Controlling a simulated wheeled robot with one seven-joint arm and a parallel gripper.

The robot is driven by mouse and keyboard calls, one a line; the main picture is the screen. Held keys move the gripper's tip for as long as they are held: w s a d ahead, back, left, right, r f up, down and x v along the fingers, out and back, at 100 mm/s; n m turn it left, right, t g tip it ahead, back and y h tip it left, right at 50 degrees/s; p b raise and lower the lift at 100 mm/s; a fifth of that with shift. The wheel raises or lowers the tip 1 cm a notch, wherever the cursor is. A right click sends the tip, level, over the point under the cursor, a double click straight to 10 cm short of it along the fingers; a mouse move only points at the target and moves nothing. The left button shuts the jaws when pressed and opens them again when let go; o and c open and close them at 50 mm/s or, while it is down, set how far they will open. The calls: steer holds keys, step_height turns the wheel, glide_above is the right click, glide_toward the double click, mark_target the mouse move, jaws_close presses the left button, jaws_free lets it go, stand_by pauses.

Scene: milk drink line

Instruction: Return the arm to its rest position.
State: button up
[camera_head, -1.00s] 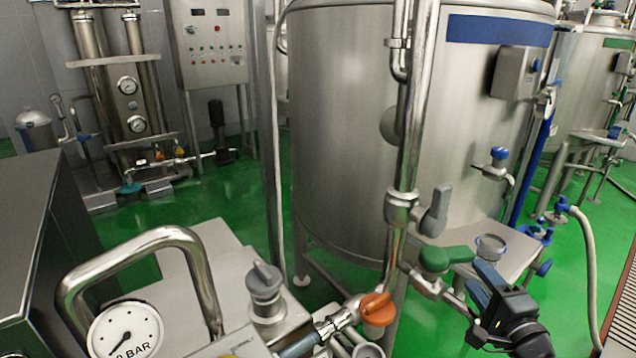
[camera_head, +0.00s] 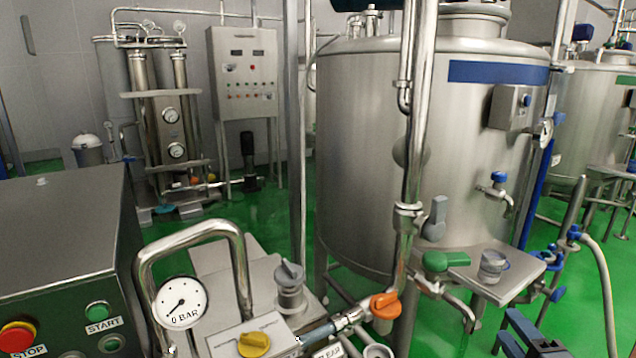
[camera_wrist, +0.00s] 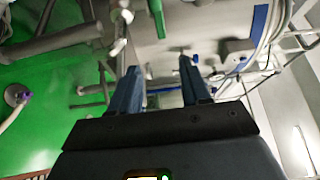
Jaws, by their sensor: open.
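My gripper (camera_head: 520,335) shows at the bottom right of the head view, with only its blue-grey fingers and a bit of the dark body in the frame. In the wrist view my gripper (camera_wrist: 160,90) has its two fingers spread apart with nothing between them. In the head view it is below and to the right of the small steel shelf (camera_head: 538,262) on the tank, apart from it. The rest of my arm is hidden below the frame.
A large steel tank (camera_head: 365,160) fills the middle, with a vertical pipe (camera_head: 417,120) before it. A pressure gauge (camera_head: 182,302) and control box (camera_head: 60,260) are at left.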

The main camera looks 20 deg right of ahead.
steer(key=s+a+f+n+g, duration=0.1)
steer(key=s+a+f+n, duration=0.25)
steer(key=s+a, duration=0.45)
steer(key=s+a+f+n+g, duration=0.25)
steer(key=s+a+n, duration=0.3)
steer(key=s, duration=0.45)
steer(key=s+a+r+n+y, duration=0.2)
steer(key=s+a+r+n, duration=0.2)
steer(key=s, duration=0.4)
steer(key=s+a+r+n+y, duration=0.2)
steer(key=s+a+r+n, duration=0.3)
steer(key=s+n, duration=0.2)
steer(key=shift+s+a+n+t, duration=0.3)
steer(key=shift+s+t, duration=0.05)
steer(key=shift+s, duration=0.3)
stand_by(4.1)
